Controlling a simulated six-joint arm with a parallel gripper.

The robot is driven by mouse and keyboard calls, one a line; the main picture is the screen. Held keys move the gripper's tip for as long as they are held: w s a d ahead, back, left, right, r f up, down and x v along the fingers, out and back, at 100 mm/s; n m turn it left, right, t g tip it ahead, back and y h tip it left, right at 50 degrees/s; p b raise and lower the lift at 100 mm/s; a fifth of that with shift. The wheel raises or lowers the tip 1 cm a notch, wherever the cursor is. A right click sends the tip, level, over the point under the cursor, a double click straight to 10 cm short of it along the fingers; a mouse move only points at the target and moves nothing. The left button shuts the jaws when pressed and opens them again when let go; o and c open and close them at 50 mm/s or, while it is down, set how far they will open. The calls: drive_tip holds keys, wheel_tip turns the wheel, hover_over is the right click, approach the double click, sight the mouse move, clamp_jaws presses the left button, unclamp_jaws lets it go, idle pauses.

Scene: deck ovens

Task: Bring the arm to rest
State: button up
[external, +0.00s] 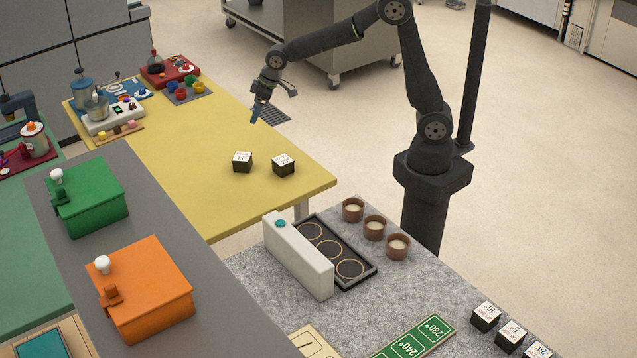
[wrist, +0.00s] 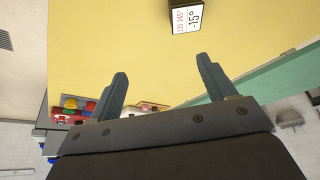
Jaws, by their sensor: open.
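My arm (external: 420,75) stands on its dark post and reaches left over the yellow table (external: 200,205). My gripper (external: 262,108) hangs above the table's far right edge, open and empty. In the wrist view its two fingers (wrist: 163,85) are spread apart with nothing between them. Two dark cubes with white printed tops, a left one (external: 242,161) and a right one (external: 283,165), sit on the yellow table, apart from the gripper. One printed cube (wrist: 186,17) also shows at the top of the wrist view, beyond the fingers.
A green box (external: 90,197) and an orange box (external: 148,290) stand on the grey counter. On the speckled counter are a white unit (external: 297,258), a black three-ring tray (external: 365,282), three brown cups (external: 374,228) and several printed cubes (external: 486,316). Small appliances (external: 113,112) crowd the yellow table's far end.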

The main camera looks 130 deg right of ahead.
drive_tip(key=w+a+n+y, duration=0.1)
drive_tip(key=w+a+n, duration=0.2)
drive_tip(key=a, duration=0.6)
drive_tip(key=w+a+n+y, duration=0.1)
drive_tip(key=w+a+n, duration=0.2)
drive_tip(key=a, duration=0.6)
drive_tip(key=w+a+n+t+y, duration=0.1)
drive_tip(key=w+a+n, duration=0.2)
drive_tip(key=w+a, duration=0.4)
drive_tip(key=shift+a+f, duration=0.15)
drive_tip(key=shift+a, duration=1.2)
drive_tip(key=shift+o, duration=0.4)
